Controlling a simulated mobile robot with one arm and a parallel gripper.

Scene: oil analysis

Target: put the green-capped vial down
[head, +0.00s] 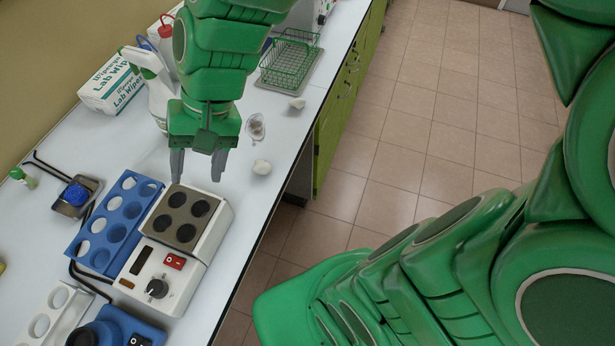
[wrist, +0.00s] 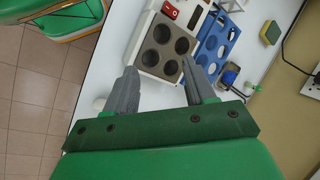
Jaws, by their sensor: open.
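My gripper (head: 198,168) is open, with nothing between its fingers. It hangs over the bench just behind the heating block (head: 187,217), a white unit whose dark top has several round wells. In the wrist view my fingers (wrist: 158,68) stand apart on the near side of the same block (wrist: 160,46). A small green-capped vial (head: 22,177) is at the far left of the bench, apart from my gripper, and looks tilted or lying. It also shows small in the wrist view (wrist: 250,87), right of the blue rack.
A blue rack (head: 112,222) stands left of the block. A small dark tray with a blue-topped item (head: 75,195) lies beyond it. A white spray bottle (head: 157,88), a wipes box (head: 110,82) and a green wire basket (head: 288,62) stand behind. Small pale lumps (head: 262,167) lie near the bench edge.

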